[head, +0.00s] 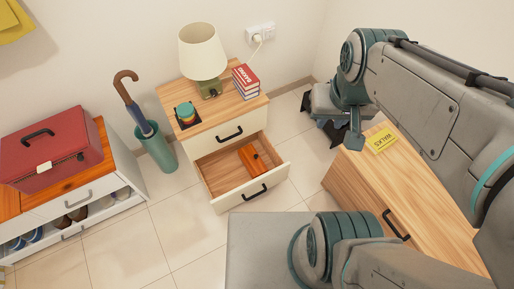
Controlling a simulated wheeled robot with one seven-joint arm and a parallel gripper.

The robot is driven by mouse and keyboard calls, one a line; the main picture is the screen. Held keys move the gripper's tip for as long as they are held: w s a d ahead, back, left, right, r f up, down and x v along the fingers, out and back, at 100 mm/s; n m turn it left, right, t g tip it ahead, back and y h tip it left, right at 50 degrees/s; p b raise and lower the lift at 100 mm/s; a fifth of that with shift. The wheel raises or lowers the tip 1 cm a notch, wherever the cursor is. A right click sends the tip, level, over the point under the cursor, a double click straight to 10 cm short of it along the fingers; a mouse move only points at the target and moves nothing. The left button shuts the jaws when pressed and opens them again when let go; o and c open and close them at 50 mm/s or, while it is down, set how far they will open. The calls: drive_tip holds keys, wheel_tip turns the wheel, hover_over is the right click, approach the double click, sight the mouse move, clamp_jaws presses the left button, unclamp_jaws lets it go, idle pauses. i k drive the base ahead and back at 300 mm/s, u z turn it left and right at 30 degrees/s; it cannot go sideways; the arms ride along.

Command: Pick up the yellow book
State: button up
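The yellow book (381,141) is small, with dark lettering on its cover. It lies flat on the wooden top of a low cabinet (345,178) at the right of the head view. My gripper (354,141) shows as a teal tip pointing down, just left of the yellow book in the picture. I see a gap between the tip and the book in the picture, but cannot judge the height. I cannot make out two separate fingers, so its opening is unclear. My grey arm covers part of the cabinet's right side.
A nightstand with an open drawer (223,188) holding an orange box (252,159) stands left of the cabinet. It carries a lamp (203,52) and red books (245,80). An umbrella stand (157,148) and a red case (50,148) are further left. Tiled floor is open in front.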

sight(381, 140)
drive_tip(key=k, duration=0.5)
drive_tip(key=u, duration=0.5)
drive_tip(key=i, duration=0.5)
drive_tip(key=z, duration=1.65)
drive_tip(key=i, duration=0.7)
drive_tip(key=z, duration=0.15)
